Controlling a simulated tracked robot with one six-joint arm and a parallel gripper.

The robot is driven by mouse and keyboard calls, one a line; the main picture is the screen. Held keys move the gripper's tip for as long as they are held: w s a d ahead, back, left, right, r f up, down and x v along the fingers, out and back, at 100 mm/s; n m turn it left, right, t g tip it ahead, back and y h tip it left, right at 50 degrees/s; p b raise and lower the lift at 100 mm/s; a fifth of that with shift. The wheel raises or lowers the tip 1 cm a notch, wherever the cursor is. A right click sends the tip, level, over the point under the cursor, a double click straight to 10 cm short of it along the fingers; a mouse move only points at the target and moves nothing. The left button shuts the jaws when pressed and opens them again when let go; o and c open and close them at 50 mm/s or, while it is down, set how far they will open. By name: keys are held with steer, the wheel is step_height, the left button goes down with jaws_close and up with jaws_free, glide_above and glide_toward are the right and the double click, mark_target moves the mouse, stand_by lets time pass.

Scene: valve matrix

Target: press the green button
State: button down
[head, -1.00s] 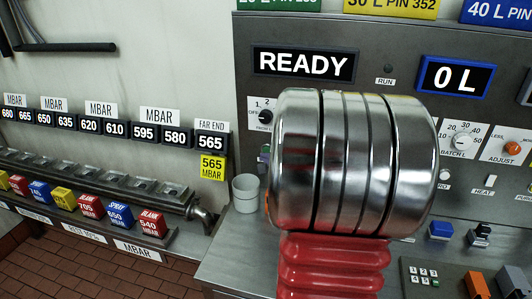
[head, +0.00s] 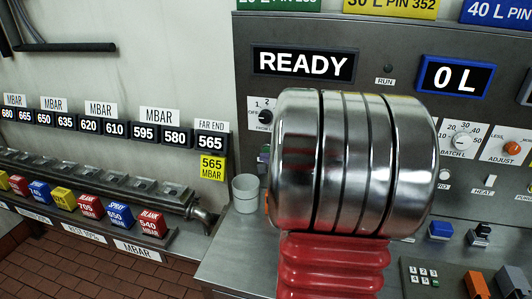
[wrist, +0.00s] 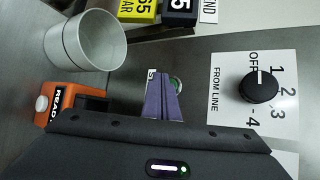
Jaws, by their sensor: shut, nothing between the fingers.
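The green button (wrist: 177,83) shows in the wrist view as a small green round shape in a pale ring on the grey panel, partly hidden behind my fingertips. My gripper (wrist: 164,82) has purple fingers, shut together and empty, pointing at the panel right at the button. I cannot tell whether the tips touch it. In the head view a bit of purple (head: 263,157) shows just left of my metal arm link, which hides most of that area.
A dial (wrist: 258,87) marked OFF to 4 is right of the fingers in the wrist view. A white cup (wrist: 85,42) and an orange box (wrist: 62,104) are to the left. The panel display (head: 304,64) reads READY; another (head: 456,77) reads 0 L.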

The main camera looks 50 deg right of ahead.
stand_by(0.4)
steer(key=shift+w+d, duration=0.3)
steer(key=shift+d, duration=0.05)
steer(key=shift+w+d+r, duration=0.1)
steer(key=shift+w+d, duration=0.05)
steer(key=shift+d, duration=0.25)
stand_by(1.0)
steer(key=shift+a, duration=0.1)
steer(key=shift+s+a, duration=0.35)
steer(key=shift+a, duration=0.3)
stand_by(0.4)
steer(key=shift+s+a, duration=0.4)
steer(key=shift+a, duration=0.35)
steer(key=shift+s+a, duration=0.4)
steer(key=shift+a, duration=0.35)
steer(key=shift+s+a, duration=0.4)
steer(key=shift+a, duration=0.35)
